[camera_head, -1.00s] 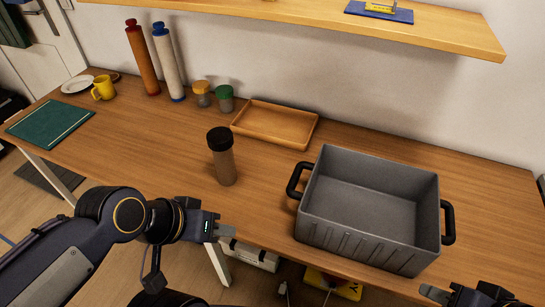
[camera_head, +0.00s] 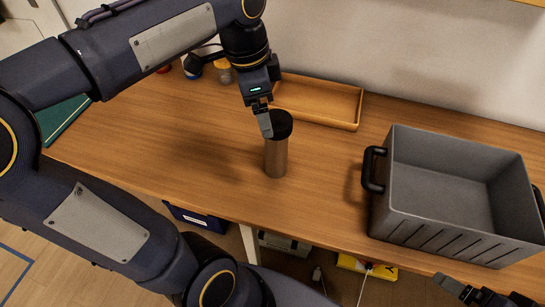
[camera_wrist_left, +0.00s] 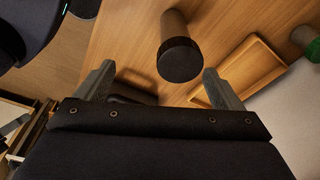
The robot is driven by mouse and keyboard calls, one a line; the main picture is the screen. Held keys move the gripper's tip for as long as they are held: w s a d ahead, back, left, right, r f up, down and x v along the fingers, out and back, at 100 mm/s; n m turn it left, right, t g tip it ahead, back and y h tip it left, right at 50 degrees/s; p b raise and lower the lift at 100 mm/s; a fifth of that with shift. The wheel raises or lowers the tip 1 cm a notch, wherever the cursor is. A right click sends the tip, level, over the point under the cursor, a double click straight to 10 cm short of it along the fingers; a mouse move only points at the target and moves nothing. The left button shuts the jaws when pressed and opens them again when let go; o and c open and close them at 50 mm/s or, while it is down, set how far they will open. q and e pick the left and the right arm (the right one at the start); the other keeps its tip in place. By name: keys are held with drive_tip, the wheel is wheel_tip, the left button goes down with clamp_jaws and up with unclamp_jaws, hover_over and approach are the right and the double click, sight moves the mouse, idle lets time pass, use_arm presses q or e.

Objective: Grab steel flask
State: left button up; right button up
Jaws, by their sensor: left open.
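The steel flask (camera_head: 276,158), a brown-grey cylinder with a black lid, stands upright on the wooden table. My left gripper (camera_head: 265,124) is open at the lid's height, and its finger overlaps the lid's left side in the head view. In the left wrist view, the flask (camera_wrist_left: 174,25) shows with its dark lid towards the camera, between and beyond the two spread fingers of the gripper (camera_wrist_left: 158,69). I cannot tell whether a finger touches it. My right gripper (camera_head: 470,290) is partly in view at the bottom right; its jaw opening is unclear.
A grey bin (camera_head: 455,240) with black handles stands right of the flask. A shallow wooden tray (camera_head: 318,118) lies behind it, near the wall. An orange-lidded jar (camera_head: 223,72) and a green board (camera_head: 60,122) are at the left. The table left of the flask is clear.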

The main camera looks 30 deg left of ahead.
sight(277, 119)
use_arm(q)
drive_tip(key=w+m, duration=0.1)
drive_tip(key=w+m+g+b, duration=0.1)
drive_tip(key=w, duration=0.1)
drive_tip(key=w+m+y, duration=0.1)
drive_tip(key=w, duration=0.1)
drive_tip(key=shift+a+f+m, duration=0.1)
drive_tip(key=shift+f+m, duration=0.2)
drive_tip(key=shift+m, duration=0.1)
drive_tip(key=shift+w+f+b, duration=0.15)
drive_tip(key=shift+f+b, duration=0.1)
drive_tip(key=shift+b, duration=0.1)
drive_tip(key=f, duration=0.2)
drive_tip(key=f+b, duration=0.1)
drive_tip(key=f, duration=0.3)
drive_tip(key=shift+d+f, duration=0.4)
use_arm(e)
wheel_tip(277, 119, down, 4)
drive_tip(key=shift+d+f, duration=0.1)
use_arm(q)
drive_tip(key=c, duration=1.6)
drive_tip(key=shift+r, duration=0.1)
